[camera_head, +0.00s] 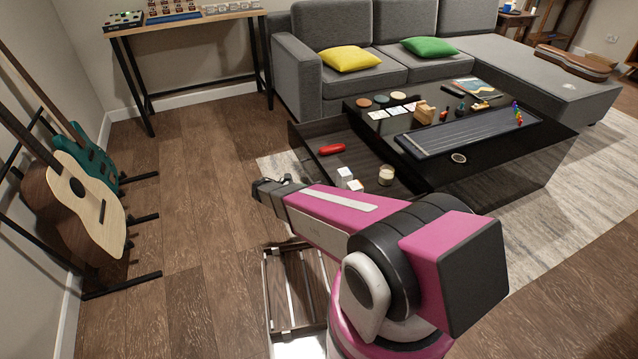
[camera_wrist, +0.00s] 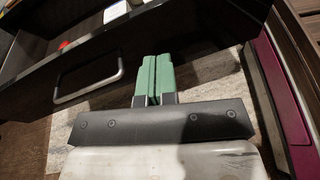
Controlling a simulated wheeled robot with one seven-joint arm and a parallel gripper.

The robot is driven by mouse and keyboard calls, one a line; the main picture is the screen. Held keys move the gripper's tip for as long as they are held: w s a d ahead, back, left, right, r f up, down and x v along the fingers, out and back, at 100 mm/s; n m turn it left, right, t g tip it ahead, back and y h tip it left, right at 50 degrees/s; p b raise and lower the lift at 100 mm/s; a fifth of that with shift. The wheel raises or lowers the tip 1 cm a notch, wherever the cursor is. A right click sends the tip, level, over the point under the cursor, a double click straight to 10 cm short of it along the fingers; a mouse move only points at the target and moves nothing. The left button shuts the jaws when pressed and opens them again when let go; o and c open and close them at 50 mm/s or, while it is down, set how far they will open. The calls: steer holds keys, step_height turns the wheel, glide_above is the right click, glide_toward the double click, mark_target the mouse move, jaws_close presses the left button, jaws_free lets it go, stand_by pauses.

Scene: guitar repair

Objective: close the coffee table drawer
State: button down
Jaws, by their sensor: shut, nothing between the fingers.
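The black coffee table (camera_head: 478,160) stands on the light rug in front of the sofa. Its drawer (camera_head: 318,138) is pulled out on the left side, and I can see down into it. A red object (camera_head: 331,149), white cubes (camera_head: 345,174) and a candle jar (camera_head: 386,175) are in the drawer. In the wrist view the drawer's dark front (camera_wrist: 150,45) carries a metal bar handle (camera_wrist: 88,78). My gripper (camera_wrist: 151,62) is shut and empty, its green fingertips close to the drawer front, right of the handle. I cannot tell whether they touch it. In the head view my arm hides part of the drawer front.
The tabletop holds a dark grey runner (camera_head: 470,133), coasters and small items. A guitar stand with an acoustic guitar (camera_head: 85,200) and a teal guitar (camera_head: 88,160) is at the left. The wooden floor (camera_head: 190,190) between stand and drawer is clear. The grey sofa (camera_head: 380,70) stands behind.

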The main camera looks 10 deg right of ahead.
mark_target(326, 180)
steer(key=w+a+f+n+t+h, duration=0.2)
steer(key=a+f+n+t, duration=0.1)
steer(key=a, duration=0.2)
steer(key=x, duration=1.4)
steer(key=shift+d+r, duration=0.25)
steer(key=shift+r, duration=0.1)
steer(key=shift+d, duration=0.1)
steer(key=x, duration=3.2)
steer(key=shift+s+d+r, duration=0.2)
steer(key=shift+d, duration=0.25)
